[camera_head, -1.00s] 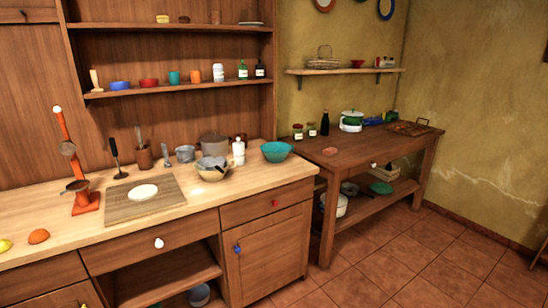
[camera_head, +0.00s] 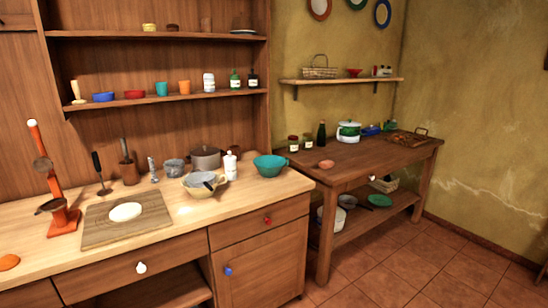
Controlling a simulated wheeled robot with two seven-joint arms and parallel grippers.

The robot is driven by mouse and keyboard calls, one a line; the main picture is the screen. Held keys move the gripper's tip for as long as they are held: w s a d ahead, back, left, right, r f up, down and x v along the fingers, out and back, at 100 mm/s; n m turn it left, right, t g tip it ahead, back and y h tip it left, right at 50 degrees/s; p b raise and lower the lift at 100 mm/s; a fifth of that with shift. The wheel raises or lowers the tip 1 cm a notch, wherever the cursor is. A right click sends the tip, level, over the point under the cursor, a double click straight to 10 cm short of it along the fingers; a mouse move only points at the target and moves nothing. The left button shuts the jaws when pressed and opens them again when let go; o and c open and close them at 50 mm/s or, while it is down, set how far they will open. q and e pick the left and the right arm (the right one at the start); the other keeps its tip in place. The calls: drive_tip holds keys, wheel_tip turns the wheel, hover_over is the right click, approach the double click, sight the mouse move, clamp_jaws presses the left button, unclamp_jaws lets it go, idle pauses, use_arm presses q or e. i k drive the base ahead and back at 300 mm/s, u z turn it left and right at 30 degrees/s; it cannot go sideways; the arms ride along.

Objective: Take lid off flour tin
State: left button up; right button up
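I cannot make out for certain which thing is the flour tin, as no label can be read. A grey-brown round vessel (camera_head: 205,157) with what looks like a lid on it stands at the back of the light wooden counter. A small grey metal container (camera_head: 174,168) stands to its left. A white jar (camera_head: 209,82) with dark markings stands on the wall shelf above. Neither of my grippers is in view.
On the counter (camera_head: 25,234) are a beige bowl (camera_head: 197,190), white bottle (camera_head: 230,165), teal bowl (camera_head: 270,165), board (camera_head: 100,236) with pale dough (camera_head: 126,212), and orange stand (camera_head: 62,221). A dark wooden table (camera_head: 345,160) stands right. The tiled floor before it is clear.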

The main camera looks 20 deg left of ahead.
sight(229, 158)
drive_tip(key=z, duration=0.45)
drive_tip(key=i, duration=3.9)
drive_tip(key=u, duration=1.6)
